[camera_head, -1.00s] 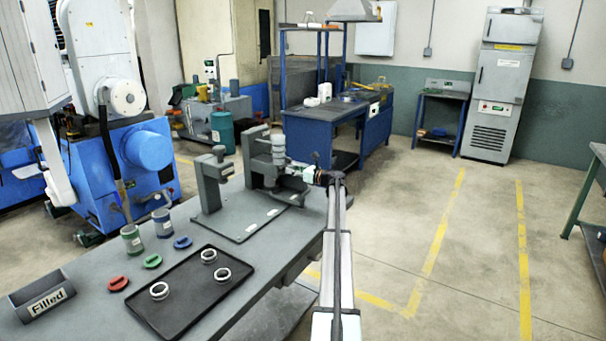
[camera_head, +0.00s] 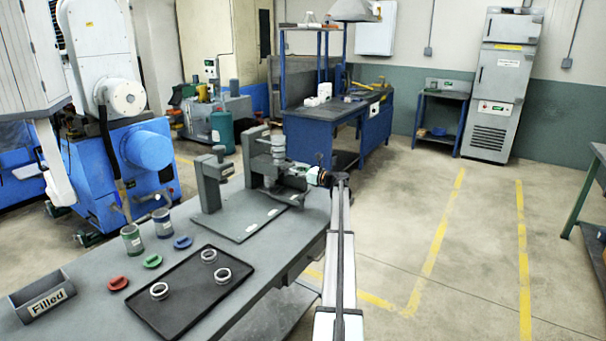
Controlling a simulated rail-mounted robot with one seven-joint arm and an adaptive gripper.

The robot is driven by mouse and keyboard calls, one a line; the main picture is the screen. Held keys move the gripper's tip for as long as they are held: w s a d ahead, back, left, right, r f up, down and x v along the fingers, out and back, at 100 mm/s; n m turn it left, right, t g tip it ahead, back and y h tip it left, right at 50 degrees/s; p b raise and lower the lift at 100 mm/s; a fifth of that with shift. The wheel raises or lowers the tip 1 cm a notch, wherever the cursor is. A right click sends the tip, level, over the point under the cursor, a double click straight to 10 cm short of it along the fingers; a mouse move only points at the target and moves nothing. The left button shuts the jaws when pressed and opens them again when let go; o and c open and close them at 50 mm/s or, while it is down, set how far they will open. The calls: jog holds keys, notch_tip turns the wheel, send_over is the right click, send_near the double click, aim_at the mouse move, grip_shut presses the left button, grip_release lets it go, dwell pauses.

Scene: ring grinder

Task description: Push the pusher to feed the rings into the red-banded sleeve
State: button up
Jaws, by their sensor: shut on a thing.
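The grey fixture (camera_head: 254,158) stands at the far end of the workbench on a dark base plate. A light grey cylinder (camera_head: 278,149) is upright at its side; I take it to be part of the pusher. My gripper (camera_head: 294,169) comes in from the right, level with the fixture's side and just below that cylinder. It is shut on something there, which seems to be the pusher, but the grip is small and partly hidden. The red-banded sleeve cannot be made out. A second grey post (camera_head: 209,181) stands left of the fixture.
A black tray (camera_head: 180,318) holds three rings (camera_head: 222,275). Red (camera_head: 118,283), green (camera_head: 152,261) and blue (camera_head: 183,242) caps lie beside it. A green-banded sleeve (camera_head: 132,241) and a blue-banded sleeve (camera_head: 162,223) stand left. A "Filled" bin (camera_head: 44,298) is at the front left.

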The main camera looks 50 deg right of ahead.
jog(key=shift+s+d, duration=0.15)
jog(key=shift+s, duration=1)
jog(key=shift+s+d, duration=0.15)
jog(key=shift+s, duration=0.95)
jog(key=o, duration=1.1)
jog(key=shift+c, duration=0.2)
jog(key=shift+s, duration=0.1)
jog(key=shift+s+d+p, duration=0.2)
jog(key=shift+s+p, duration=0.25)
jog(key=shift+s, duration=1.95)
jog(key=shift+s+d, duration=0.1)
